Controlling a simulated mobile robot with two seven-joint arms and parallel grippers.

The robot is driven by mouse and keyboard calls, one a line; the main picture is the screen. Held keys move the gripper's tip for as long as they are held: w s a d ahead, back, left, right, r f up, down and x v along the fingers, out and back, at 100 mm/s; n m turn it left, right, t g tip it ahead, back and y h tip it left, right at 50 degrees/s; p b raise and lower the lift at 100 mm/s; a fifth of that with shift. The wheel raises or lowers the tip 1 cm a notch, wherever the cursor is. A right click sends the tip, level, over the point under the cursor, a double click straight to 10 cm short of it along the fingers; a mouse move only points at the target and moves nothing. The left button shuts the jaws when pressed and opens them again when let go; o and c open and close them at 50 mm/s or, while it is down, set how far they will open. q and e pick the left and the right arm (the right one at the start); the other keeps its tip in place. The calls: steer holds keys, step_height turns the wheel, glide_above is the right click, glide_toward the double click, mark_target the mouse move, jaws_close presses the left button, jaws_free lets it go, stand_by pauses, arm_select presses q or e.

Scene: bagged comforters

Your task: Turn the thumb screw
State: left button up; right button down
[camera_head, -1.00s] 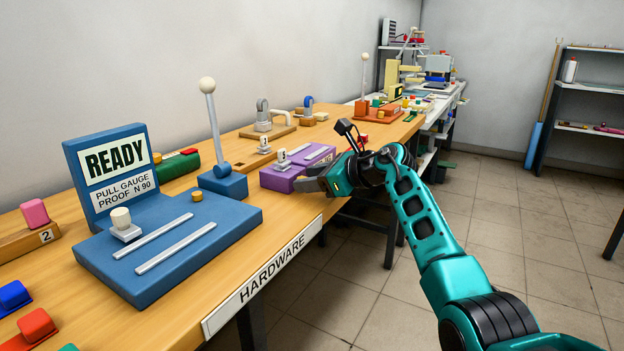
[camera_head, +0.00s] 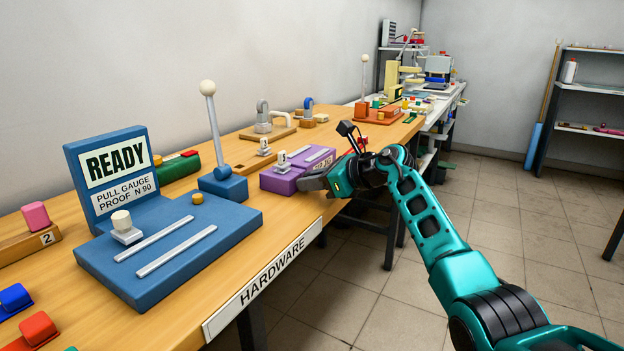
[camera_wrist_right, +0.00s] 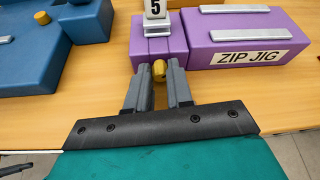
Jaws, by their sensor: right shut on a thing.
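The thumb screw is a small yellow knob (camera_wrist_right: 158,70) at the front of the purple zip jig (camera_wrist_right: 205,37). In the right wrist view the two grey fingertips of my right gripper (camera_wrist_right: 158,76) stand on either side of the knob and are shut on it. In the head view my right gripper (camera_head: 313,181) reaches the near right side of the purple jig (camera_head: 279,184), and it hides the knob there. A white tag numbered 5 (camera_wrist_right: 155,10) stands on the jig just behind the knob. My left gripper is not in view.
A blue pull gauge (camera_head: 200,255) with a READY sign stands on the wooden bench to the left. A blue lever (camera_head: 225,186) with a white ball stands beside the jig. The bench edge with a HARDWARE label (camera_head: 268,277) runs in front; open floor (camera_head: 545,235) lies right.

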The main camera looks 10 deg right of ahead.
steer(key=shift+w+d+m+g, duration=0.1)
steer(key=shift+d+m+g, duration=0.05)
steer(key=shift+m+g, duration=0.2)
steer(key=shift+m, duration=0.35)
steer(key=shift+w+f+m+g+y+b, duration=0.2)
steer(key=shift+m+g+y+b, duration=0.4)
steer(key=shift+m+b, duration=0.3)
steer(key=shift+m+g+b, duration=0.25)
steer(key=shift+m+b, duration=0.15)
steer(key=shift+b, duration=0.25)
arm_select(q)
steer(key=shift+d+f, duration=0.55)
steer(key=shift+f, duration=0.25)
arm_select(e)
steer(key=shift+d+r, duration=0.1)
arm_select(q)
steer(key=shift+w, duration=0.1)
arm_select(e)
steer(key=c, duration=1)
jaws_free()
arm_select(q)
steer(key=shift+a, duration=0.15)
arm_select(e)
steer(key=shift+r, duration=0.1)
